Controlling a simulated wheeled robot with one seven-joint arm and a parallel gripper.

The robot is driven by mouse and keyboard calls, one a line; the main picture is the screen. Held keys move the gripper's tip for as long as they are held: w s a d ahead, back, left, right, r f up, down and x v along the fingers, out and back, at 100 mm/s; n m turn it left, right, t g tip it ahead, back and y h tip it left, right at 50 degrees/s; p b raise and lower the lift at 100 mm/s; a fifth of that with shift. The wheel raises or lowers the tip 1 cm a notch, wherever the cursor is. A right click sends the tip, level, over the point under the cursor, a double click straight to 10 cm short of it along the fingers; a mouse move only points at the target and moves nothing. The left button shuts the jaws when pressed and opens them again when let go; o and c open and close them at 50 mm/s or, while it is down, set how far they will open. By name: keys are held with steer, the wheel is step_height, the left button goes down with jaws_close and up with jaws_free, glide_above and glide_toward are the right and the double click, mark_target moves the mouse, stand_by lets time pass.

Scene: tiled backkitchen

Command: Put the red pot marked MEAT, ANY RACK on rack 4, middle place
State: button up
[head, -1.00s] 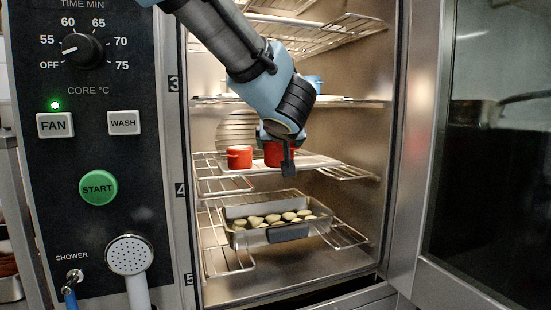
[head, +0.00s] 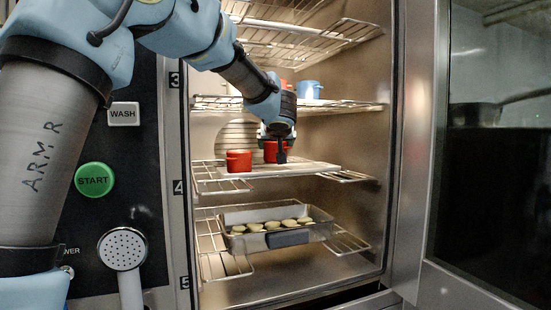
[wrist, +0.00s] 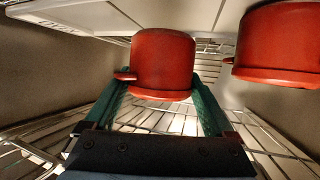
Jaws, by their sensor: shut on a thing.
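My gripper (head: 279,150) is shut on a red pot (head: 271,152) inside the oven, at the level of rack 4. In the wrist view the same pot (wrist: 162,65) sits between the two green fingers. No marking on it can be read. A second red pot (head: 239,161) stands at the left on the white board of rack 4 (head: 292,172); in the wrist view that pot (wrist: 280,45) is at the upper right. The held pot is to its right, over or on the board; whether its base touches is hard to tell. The gripper partly hides it in the head view.
Rack 3 (head: 350,106) above holds a blue pot (head: 310,90) and something red partly behind my arm. Below rack 4 stands a metal tray (head: 320,232) with several pale round pieces. The oven door (head: 480,160) is open at the right. The board's right part looks clear.

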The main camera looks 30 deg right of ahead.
step_height(320, 180, down, 2)
steer(key=shift+f+b, duration=0.25)
steer(key=shift+b, duration=0.5)
steer(key=shift+r, duration=0.1)
steer(key=o, duration=1.4)
